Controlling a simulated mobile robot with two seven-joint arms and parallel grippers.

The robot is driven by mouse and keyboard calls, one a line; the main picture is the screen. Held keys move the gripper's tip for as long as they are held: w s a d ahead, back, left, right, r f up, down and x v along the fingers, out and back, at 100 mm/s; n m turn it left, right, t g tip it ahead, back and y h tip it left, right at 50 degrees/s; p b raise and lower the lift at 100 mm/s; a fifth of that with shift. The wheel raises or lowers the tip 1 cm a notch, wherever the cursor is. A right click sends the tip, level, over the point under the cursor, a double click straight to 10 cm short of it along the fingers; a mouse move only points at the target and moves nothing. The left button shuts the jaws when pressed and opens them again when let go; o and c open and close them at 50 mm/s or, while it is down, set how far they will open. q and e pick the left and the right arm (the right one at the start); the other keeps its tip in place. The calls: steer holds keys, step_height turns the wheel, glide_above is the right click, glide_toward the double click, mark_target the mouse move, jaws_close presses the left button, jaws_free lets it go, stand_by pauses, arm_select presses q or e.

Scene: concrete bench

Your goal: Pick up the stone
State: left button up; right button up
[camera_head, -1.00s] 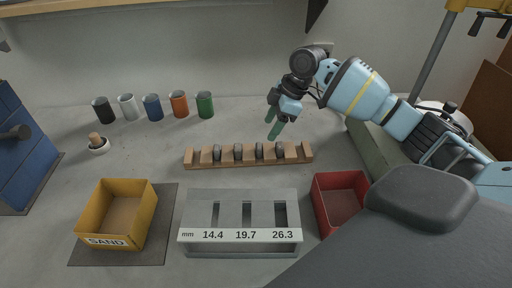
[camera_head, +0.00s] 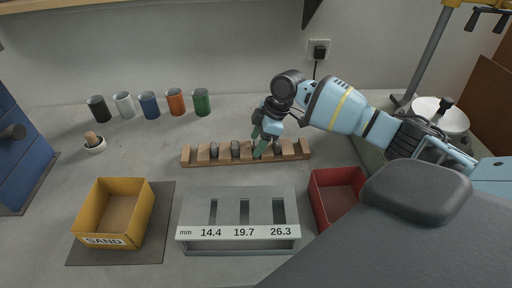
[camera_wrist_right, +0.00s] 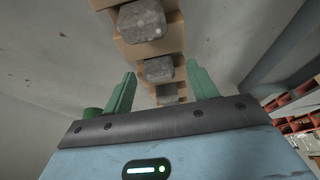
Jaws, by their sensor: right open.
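Several grey stones sit in a row in the slots of a wooden rack (camera_head: 203,155) at the middle of the bench. Two stones show clearly on its left part, a left one (camera_head: 214,150) and another beside it (camera_head: 235,149); those farther right are partly hidden by my right gripper (camera_head: 262,146). This gripper is open, its green fingertips down at the rack's right half. In the right wrist view, a near stone (camera_wrist_right: 142,20), a middle stone (camera_wrist_right: 158,69) and a far stone (camera_wrist_right: 167,93) line up, the lower ones between the open fingers. No contact is clear. My left gripper is out of view.
A slotted gauge (camera_head: 238,233) marked 14.4, 19.7 and 26.3 stands in front of the rack, between a yellow SAND bin (camera_head: 134,235) and a red bin (camera_head: 316,205). Several cups, including a green one (camera_head: 202,102), stand behind. A white pot (camera_head: 452,120) is at right.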

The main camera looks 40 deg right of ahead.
steer(key=c, duration=1.1)
step_height(320, 180, up, 10)
steer(key=shift+r, duration=0.1)
